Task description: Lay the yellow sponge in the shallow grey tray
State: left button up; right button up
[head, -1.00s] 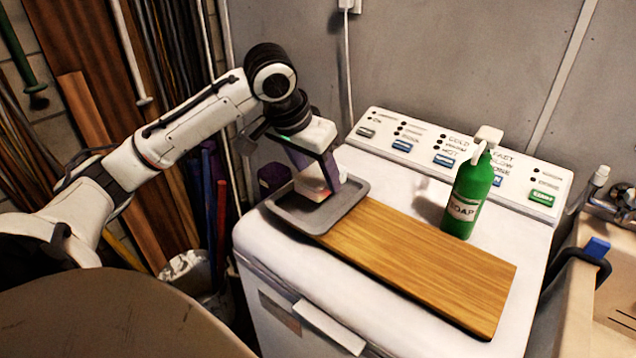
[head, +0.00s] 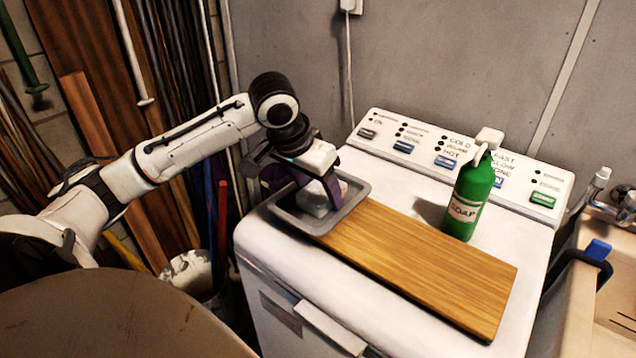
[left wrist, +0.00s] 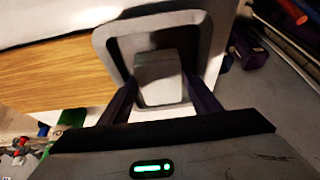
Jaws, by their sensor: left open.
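The shallow grey tray (head: 357,191) lies on the washer's top at its left end, and it fills the upper middle of the left wrist view (left wrist: 218,40). A pale, greyish block (head: 316,203), taken to be the sponge, lies inside the tray; no yellow shows on it. In the left wrist view the block (left wrist: 160,78) sits between my two dark fingers. My left gripper (head: 308,193) is open around the block, low over the tray. Whether a finger touches the block is hard to tell. My right gripper is not in view.
A wooden board (head: 420,258) lies right beside the tray. A green soap bottle (head: 468,200) stands behind the board. The control panel (head: 450,155) rises along the washer's back. A sink (head: 590,290) is at the right. A white bin (head: 190,275) stands left of the washer.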

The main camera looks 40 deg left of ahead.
pick_arm(q)
jog(key=v, duration=1.2)
jog(key=shift+r, duration=0.1)
